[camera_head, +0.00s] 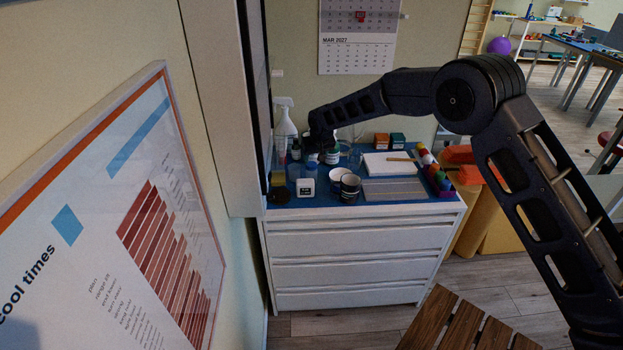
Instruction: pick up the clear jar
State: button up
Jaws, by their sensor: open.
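A small see-through vessel (355,156), which looks like the clear jar, stands on the blue top of a white drawer cabinet, towards the back. It is small and faint here. My gripper (322,153) is above the back left of the cabinet top, left of this vessel and apart from it. Its jaws are open and point down among the bottles. The fingertips are dark and partly merge with the things behind them, so I cannot tell whether they touch anything.
A spray bottle (285,127), a white labelled bottle (305,188) and two mugs, one white (338,175) and one dark (350,190), crowd the left side. A white pad (385,164) and colourful containers (433,172) lie right. A tall cabinet (222,100) borders the left.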

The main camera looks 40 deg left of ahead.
aim_at(313, 166)
jog(key=x, duration=0.5)
jog(key=shift+f, duration=0.25)
jog(key=shift+s+x, duration=0.1)
jog(key=shift+x, duration=1.2)
jog(key=shift+s+x, duration=0.15)
jog(key=shift+x, duration=1.15)
jog(key=c, duration=0.7)
jog(key=shift+c, duration=0.2)
